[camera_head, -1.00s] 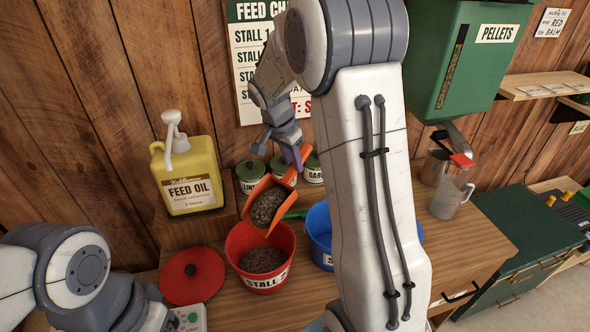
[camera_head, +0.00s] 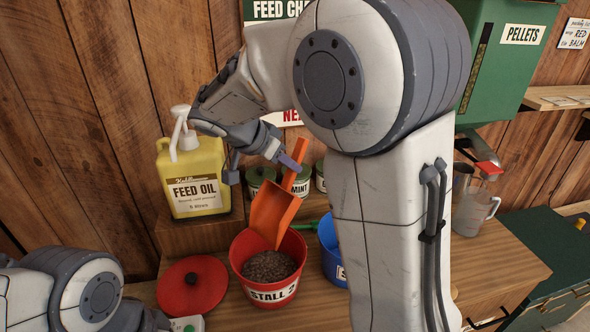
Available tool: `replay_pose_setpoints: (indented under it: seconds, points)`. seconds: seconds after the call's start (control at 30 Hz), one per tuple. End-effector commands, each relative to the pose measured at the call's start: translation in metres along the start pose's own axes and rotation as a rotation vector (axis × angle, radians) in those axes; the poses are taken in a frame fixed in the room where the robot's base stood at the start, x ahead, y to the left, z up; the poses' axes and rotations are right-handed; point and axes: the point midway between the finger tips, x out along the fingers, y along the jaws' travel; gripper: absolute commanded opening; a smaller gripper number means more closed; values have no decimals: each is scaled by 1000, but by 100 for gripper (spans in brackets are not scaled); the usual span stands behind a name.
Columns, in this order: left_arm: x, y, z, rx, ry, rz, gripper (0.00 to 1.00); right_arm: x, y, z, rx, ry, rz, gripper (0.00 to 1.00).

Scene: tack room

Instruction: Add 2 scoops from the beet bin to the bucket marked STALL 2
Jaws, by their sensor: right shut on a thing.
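The red bucket marked STALL 2 (camera_head: 268,293) stands on the wooden counter with brown feed (camera_head: 270,266) inside. My right gripper (camera_head: 293,163) is shut on the handle of an orange scoop (camera_head: 273,212). The scoop is tipped steeply down, its lip at or just above the bucket's back rim. Its visible inner face looks bare. Part of my left arm shows at the lower left, but its gripper is out of view. I see no bin marked beet.
A yellow feed oil jug (camera_head: 194,176) stands left of the bucket, and a red lid (camera_head: 192,286) lies in front of it. A blue bucket (camera_head: 331,254) is partly hidden by my right arm. Small green-lidded canisters stand behind. A green pellets dispenser (camera_head: 508,65) hangs at right.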

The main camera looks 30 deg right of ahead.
Motion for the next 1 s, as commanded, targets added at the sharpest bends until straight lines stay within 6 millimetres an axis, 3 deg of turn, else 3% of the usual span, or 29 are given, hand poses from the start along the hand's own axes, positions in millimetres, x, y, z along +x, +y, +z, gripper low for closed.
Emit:
replay_pose_setpoints:
  seconds: [0.33, 0.43, 0.63, 1.0]
  points:
    - [13, -1, 1, 1, 0, 0, 50, -26, -1, 18, -4, 186, -3, 0]
    - [-1, 0, 0, 0, 0, 0, 50, -37, 0, 19, -7, 226, -1, 0]
    - [-2, 0, 0, 0, 0, 0, 50, -19, 1, 5, 7, 109, 1, 0]
    - [-30, 2, -2, -1, 0, 0, 50, 6, 1, -17, 6, -101, 3, 0]
